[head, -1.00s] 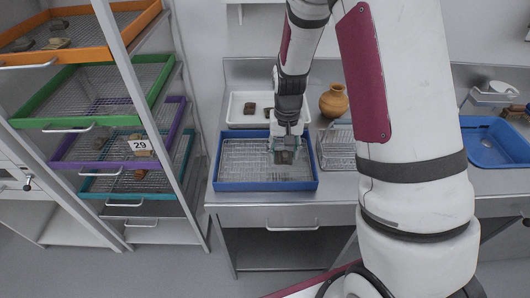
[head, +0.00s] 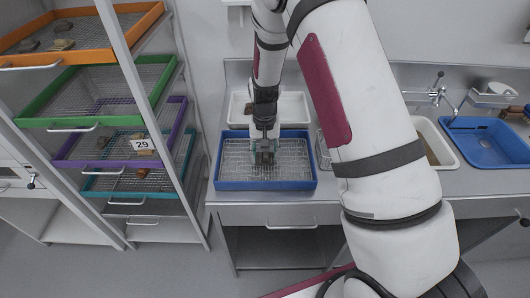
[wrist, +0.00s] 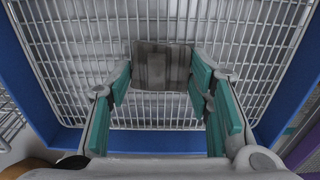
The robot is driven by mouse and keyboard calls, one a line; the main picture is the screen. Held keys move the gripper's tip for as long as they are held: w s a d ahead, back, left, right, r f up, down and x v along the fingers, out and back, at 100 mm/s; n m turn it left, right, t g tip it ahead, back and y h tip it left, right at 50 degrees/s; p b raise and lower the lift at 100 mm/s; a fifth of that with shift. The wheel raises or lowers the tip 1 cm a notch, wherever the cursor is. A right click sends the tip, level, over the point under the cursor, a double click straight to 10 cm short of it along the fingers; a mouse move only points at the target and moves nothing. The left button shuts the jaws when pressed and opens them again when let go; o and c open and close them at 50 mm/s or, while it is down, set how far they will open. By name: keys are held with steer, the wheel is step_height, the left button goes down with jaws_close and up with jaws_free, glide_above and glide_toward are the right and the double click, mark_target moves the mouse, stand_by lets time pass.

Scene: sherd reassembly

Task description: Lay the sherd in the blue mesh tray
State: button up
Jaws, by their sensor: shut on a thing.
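The blue mesh tray (head: 238,185) sits on the steel counter and has a wire mesh floor; its blue wall (wrist: 40,98) also shows in the wrist view. My gripper (head: 264,152) is over the middle of this tray, pointing down. In the wrist view my gripper (wrist: 160,82) has its teal-padded fingers shut on a dark grey-brown sherd (wrist: 162,64) with darker bands. The sherd (head: 264,159) lies within the tray's outline, clear of the walls. I cannot tell whether it touches the mesh.
A white tray (head: 237,108) stands behind the blue one. A wire rack (head: 322,150) is close on the right, partly behind my arm. A shelf with orange, green, purple and teal mesh trays stands left; a tag reading 29 (head: 142,144) is there. A blue basin (head: 488,145) is far right.

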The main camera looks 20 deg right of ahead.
mark_target(265, 154)
steer(key=shift+f, duration=0.2)
steer(key=o, duration=1.2)
steer(key=shift+r, duration=0.1)
step_height(265, 154, up, 12)
steer(key=s+r+n+t, duration=0.1)
steer(key=s+r, duration=0.4)
steer(key=r, duration=0.3)
steer(key=s+r+n+t, duration=0.1)
steer(key=s+r, duration=0.5)
steer(key=r, duration=0.2)
steer(key=s+r+t, duration=0.1)
steer(key=s+r, duration=0.1)
steer(key=s, duration=0.6)
steer(key=s+r+n+t, duration=0.1)
steer(key=s+r+t, duration=0.1)
steer(key=s, duration=0.6)
steer(key=shift+s+d+r+n+b, duration=0.2)
steer(key=shift+s+r+n+b, duration=0.2)
steer(key=shift+r, duration=0.4)
